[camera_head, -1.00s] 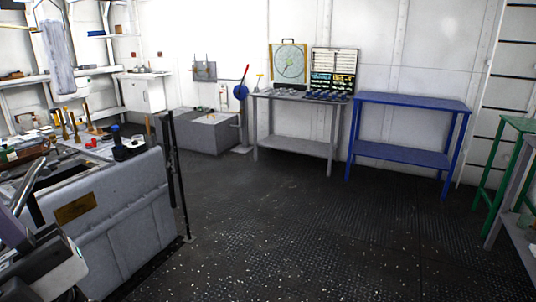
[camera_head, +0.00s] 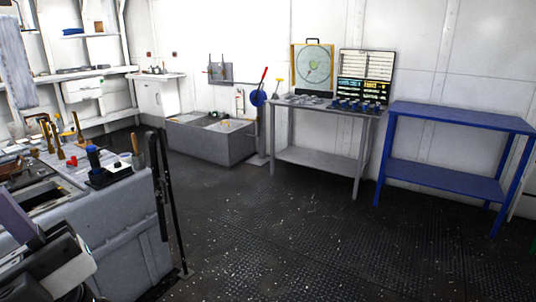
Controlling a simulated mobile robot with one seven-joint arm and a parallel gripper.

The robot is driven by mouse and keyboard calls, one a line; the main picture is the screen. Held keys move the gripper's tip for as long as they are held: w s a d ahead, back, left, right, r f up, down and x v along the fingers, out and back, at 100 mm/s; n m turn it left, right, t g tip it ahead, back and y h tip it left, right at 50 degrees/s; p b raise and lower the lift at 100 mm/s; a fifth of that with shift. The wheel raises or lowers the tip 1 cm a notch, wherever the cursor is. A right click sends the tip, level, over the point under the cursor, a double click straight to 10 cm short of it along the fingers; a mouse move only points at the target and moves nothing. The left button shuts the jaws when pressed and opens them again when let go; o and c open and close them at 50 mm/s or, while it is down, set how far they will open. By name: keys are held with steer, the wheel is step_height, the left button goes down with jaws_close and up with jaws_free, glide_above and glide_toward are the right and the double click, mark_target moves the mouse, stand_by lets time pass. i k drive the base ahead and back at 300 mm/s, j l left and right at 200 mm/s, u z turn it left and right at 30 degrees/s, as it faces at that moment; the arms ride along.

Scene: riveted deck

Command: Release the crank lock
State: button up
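A blue wheel-like disc (camera_head: 258,97) with a red lever (camera_head: 264,75) slanting up from it stands on a grey post at the back wall, between the grey tub and the grey table. It is the only crank-like thing I can make out; its lock is too small to tell. Part of my arm shows at the lower left edge, far from the disc. My gripper's fingers are not visible.
A grey workbench (camera_head: 125,235) with tools fills the left, with black upright bars (camera_head: 166,205) at its end. A grey tub (camera_head: 212,145), grey table (camera_head: 305,160) and blue table (camera_head: 455,115) line the back. The dark floor between is clear.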

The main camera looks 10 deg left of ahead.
mark_target(74, 162)
steer(key=i+u, duration=0.45)
steer(key=i+l+u, duration=0.1)
steer(key=i+u, duration=1.1)
steer(key=u, duration=0.2)
steer(key=i+j, duration=0.1)
steer(key=i, duration=1.15)
steer(key=l+z, duration=0.05)
